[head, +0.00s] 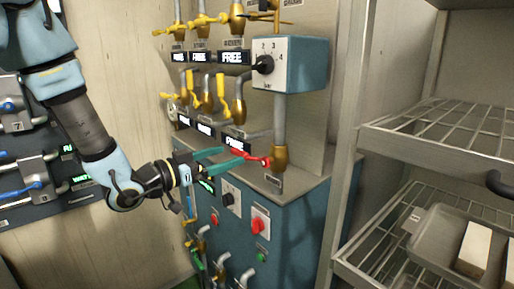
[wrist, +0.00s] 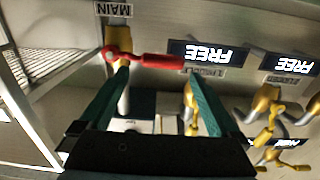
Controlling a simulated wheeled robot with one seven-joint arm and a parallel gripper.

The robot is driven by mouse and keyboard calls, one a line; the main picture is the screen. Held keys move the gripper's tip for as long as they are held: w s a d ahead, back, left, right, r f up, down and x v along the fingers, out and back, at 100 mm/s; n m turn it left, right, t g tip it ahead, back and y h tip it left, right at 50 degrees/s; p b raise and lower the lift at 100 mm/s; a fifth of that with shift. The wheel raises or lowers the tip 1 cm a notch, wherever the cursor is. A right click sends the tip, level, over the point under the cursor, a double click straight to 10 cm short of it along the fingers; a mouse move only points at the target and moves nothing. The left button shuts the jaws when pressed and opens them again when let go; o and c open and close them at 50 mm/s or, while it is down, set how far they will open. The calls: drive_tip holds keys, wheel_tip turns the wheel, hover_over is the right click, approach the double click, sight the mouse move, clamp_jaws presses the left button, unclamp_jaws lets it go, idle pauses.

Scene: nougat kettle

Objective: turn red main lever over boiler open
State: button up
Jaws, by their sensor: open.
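The red main lever (head: 258,161) sticks out leftward from a brass valve (head: 280,157) on a vertical pipe, just above the top of the blue boiler cabinet. In the wrist view the lever (wrist: 150,60) lies crosswise near a label reading MAIN (wrist: 115,9). My gripper (head: 231,159) is open, its two green fingers reaching toward the lever from the left. In the wrist view my gripper (wrist: 157,74) has its fingertips near the lever's two ends. The lever spans the gap ahead of them. I cannot tell whether a finger touches it.
A blue box with a dial (head: 290,64) sits above the valve. Yellow-handled valves (head: 239,95) and FREE displays (head: 235,57) line the wall to the left. The blue cabinet (head: 290,215) carries knobs and a red switch. A wire shelf rack (head: 440,125) stands close on the right.

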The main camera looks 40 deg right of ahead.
drive_tip(key=d+p, duration=0.2)
drive_tip(key=d, duration=0.6)
drive_tip(key=shift+s+d+p, duration=0.15)
drive_tip(key=shift+d+p, duration=0.15)
drive_tip(key=shift+p, duration=0.1)
drive_tip(key=shift+c, duration=0.3)
clamp_jaws()
